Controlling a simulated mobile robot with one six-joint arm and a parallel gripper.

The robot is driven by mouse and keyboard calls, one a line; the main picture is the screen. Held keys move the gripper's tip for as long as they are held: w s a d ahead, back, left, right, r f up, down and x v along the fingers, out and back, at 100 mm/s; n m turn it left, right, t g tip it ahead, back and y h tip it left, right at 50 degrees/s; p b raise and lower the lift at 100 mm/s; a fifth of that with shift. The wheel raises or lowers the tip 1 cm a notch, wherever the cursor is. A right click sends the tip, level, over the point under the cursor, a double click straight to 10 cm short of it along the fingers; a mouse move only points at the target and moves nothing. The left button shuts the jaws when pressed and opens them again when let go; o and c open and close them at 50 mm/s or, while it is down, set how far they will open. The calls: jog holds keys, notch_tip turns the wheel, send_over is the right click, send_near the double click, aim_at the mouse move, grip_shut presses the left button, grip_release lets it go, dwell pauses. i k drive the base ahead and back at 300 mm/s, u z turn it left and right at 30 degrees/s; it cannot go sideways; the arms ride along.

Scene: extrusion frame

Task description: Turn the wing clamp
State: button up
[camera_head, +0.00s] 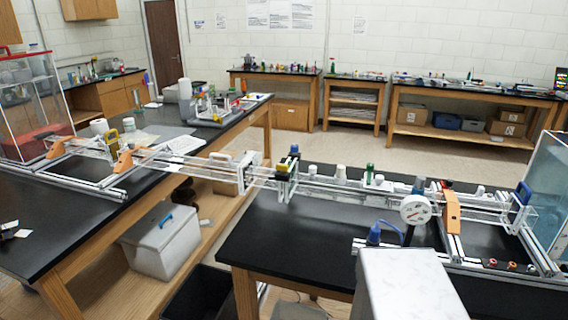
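A long frame of metal extrusions (335,187) spans the gap between two black-topped benches. I cannot tell for sure which part is the wing clamp. Clamp-like parts on the frame are an orange bracket (452,212) at the right, a blue piece (523,193) at the right end, and a yellow-and-green piece (283,165) near the middle. Two more orange brackets, one (125,160) and another (57,149), sit at the left end. A round white dial (415,209) with red marks stands in front of the right part. My gripper is not in view.
A large white block (405,290) fills the bottom right front and hides part of the right bench. A grey lidded box (160,240) stands on the shelf below the left bench. A black bin (203,293) stands between the benches. The floor behind is clear.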

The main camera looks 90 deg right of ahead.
aim_at(283, 168)
jog(key=u, duration=0.15)
jog(key=k, duration=1.05)
jog(key=z, duration=0.55)
